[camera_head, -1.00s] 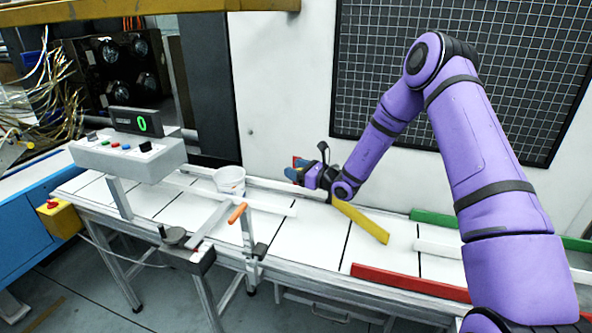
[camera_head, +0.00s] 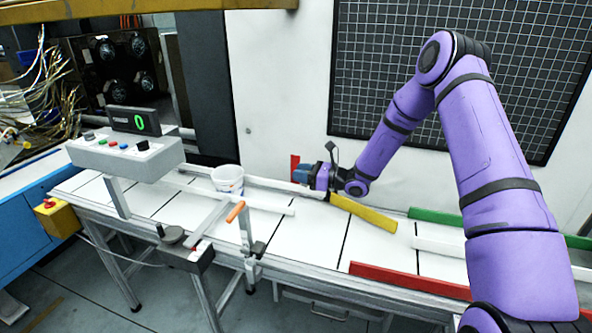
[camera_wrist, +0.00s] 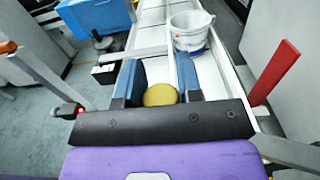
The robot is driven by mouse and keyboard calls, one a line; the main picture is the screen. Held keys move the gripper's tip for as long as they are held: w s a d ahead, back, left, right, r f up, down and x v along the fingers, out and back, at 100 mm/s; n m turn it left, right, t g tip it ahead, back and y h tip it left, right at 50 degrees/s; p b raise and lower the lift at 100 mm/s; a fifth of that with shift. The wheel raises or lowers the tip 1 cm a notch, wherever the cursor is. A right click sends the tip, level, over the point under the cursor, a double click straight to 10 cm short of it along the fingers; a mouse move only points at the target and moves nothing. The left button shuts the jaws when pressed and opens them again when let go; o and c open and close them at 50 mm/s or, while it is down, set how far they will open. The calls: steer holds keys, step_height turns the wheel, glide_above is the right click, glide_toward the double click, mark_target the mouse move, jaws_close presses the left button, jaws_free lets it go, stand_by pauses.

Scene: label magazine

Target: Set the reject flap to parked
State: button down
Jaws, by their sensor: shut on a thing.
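The yellow bar (camera_head: 362,214), the likely reject flap, lies slanted over the white conveyor (camera_head: 312,232). Its left end is by the rear rail near my gripper, and its right end points toward the front right. My gripper (camera_head: 303,173) is at the rear edge of the conveyor, just left of the bar. In the wrist view, my gripper's blue fingers (camera_wrist: 158,82) are shut on a round yellow knob (camera_wrist: 160,95). The knob's link to the bar is hidden. A red upright plate (camera_head: 295,165) stands behind the gripper; it also shows in the wrist view (camera_wrist: 274,72).
A white bucket (camera_head: 228,180) stands on the conveyor, left of my gripper. An orange-handled lever (camera_head: 236,212) is at the front edge. Red (camera_head: 410,282) and green (camera_head: 436,216) guides flank the right part. A control box (camera_head: 125,152) stands at left.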

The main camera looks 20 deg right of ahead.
steer(key=s+d+n+g+y, duration=0.2)
steer(key=s+d+n+g, duration=0.2)
steer(key=s+g, duration=0.1)
steer(key=shift+n+g+y, duration=0.4)
steer(key=shift+g, duration=0.5)
steer(key=shift+d, duration=0.1)
steer(key=c, duration=0.8)
jaws_free()
steer(key=d, duration=0.3)
steer(key=s+d, duration=0.1)
steer(key=d, duration=0.3)
steer(key=s+d, duration=0.1)
steer(key=d, duration=0.2)
steer(key=shift+d, duration=0.35)
